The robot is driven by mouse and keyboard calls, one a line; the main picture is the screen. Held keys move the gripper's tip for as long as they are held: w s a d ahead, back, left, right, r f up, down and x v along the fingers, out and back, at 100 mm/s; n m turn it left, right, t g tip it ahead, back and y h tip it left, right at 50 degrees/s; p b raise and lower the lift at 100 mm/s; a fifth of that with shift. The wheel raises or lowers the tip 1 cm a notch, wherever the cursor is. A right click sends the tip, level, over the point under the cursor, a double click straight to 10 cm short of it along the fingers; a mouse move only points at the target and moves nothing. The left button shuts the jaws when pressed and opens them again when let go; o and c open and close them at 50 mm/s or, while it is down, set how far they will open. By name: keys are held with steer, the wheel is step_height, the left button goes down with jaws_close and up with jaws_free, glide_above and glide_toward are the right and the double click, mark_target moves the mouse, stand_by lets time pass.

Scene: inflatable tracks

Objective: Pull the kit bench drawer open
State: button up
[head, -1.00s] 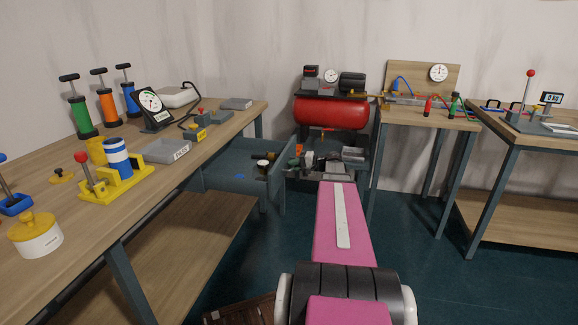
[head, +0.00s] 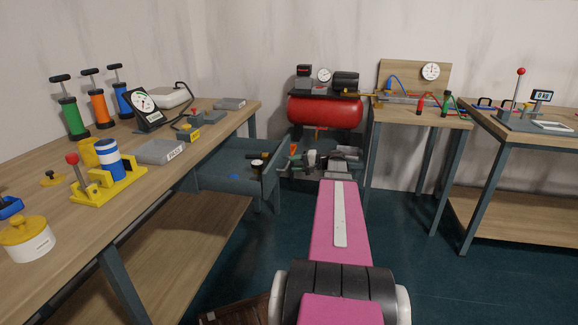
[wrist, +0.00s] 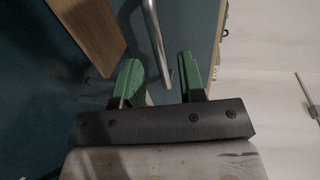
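The kit bench drawer (head: 222,178) is a blue-grey tray under the right end of the left wooden bench (head: 150,205). It stands pulled out, with its inside and a few small items showing. In the wrist view a metal bar handle (wrist: 155,40) runs down between the green fingertips of my gripper (wrist: 160,80). The fingers are apart, with the bar closer to the right one; I see no firm grip on it. In the head view my gripper is small and partly hidden by my arm, just right of the drawer front.
A red compressor (head: 325,111) stands behind my arm. A wooden table (head: 420,116) with hoses and a gauge is at the back right, and another bench (head: 520,140) is at the far right. Dark floor (head: 405,225) is clear between them.

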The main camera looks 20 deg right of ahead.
steer(key=v, duration=0.7)
steer(key=shift+d, duration=0.1)
